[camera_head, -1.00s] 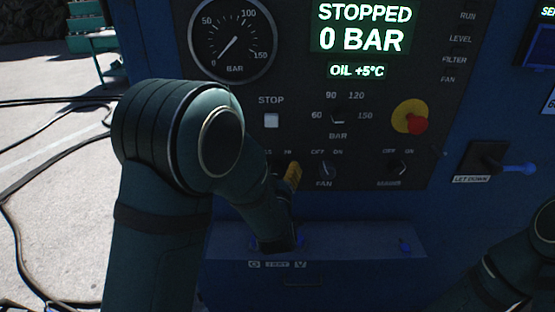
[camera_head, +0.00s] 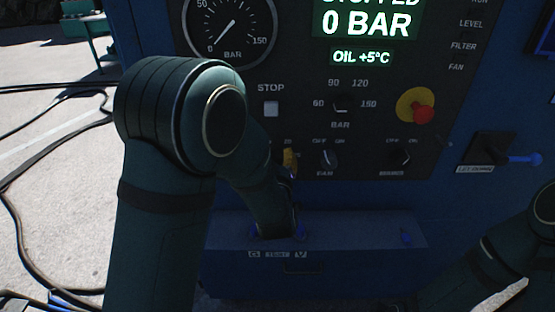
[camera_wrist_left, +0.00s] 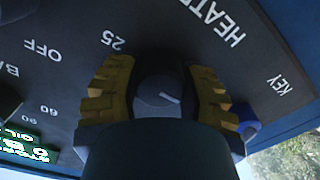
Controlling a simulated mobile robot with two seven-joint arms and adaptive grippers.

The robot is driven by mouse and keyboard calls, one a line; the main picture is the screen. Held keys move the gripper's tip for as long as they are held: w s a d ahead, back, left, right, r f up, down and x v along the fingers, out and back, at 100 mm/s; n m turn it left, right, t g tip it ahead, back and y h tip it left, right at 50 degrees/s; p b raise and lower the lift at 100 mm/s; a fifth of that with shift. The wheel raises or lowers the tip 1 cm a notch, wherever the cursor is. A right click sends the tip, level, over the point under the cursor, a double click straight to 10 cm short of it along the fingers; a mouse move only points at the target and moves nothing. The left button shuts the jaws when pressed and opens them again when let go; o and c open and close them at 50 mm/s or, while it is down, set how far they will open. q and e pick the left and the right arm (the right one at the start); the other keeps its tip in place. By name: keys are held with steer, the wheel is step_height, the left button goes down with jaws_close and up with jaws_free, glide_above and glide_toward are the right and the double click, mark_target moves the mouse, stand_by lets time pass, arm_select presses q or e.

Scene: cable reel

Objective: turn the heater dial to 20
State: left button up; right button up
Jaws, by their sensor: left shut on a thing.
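The heater dial (camera_wrist_left: 160,92) is a dark round knob with a short white pointer line, in the middle of the left wrist view. The word HEATER and a 25 are printed on the panel beside it, turned in this view. Other scale numbers are hidden, so I cannot read the setting. My left gripper (camera_wrist_left: 158,82) is shut on the dial, one yellow ribbed finger on each side. In the head view, one yellow finger (camera_head: 290,160) shows at the panel, and my left arm covers the dial. My right gripper is out of view.
The fan knob (camera_head: 327,157) is just right of my gripper. The stop button (camera_head: 271,108), pressure knob (camera_head: 341,106) and red emergency button (camera_head: 422,113) are above. The blue let-down lever (camera_head: 522,160) juts out at right. A ledge (camera_head: 355,230) runs below. The display reads 0 BAR and OIL +5°C.

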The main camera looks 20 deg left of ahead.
arm_select(q)
steer(key=shift+r+m, duration=0.1)
steer(key=shift+m, duration=0.3)
steer(key=m, duration=0.4)
steer(key=shift+w+r+p, duration=0.1)
steer(key=shift+p, duration=0.25)
steer(key=m+p, duration=0.2)
steer(key=m, duration=0.4)
steer(key=shift+r+m, duration=0.1)
steer(key=shift+m, duration=0.3)
steer(key=o, duration=1.2)
steer(key=shift+d, duration=0.1)
steer(key=shift+f, duration=0.2)
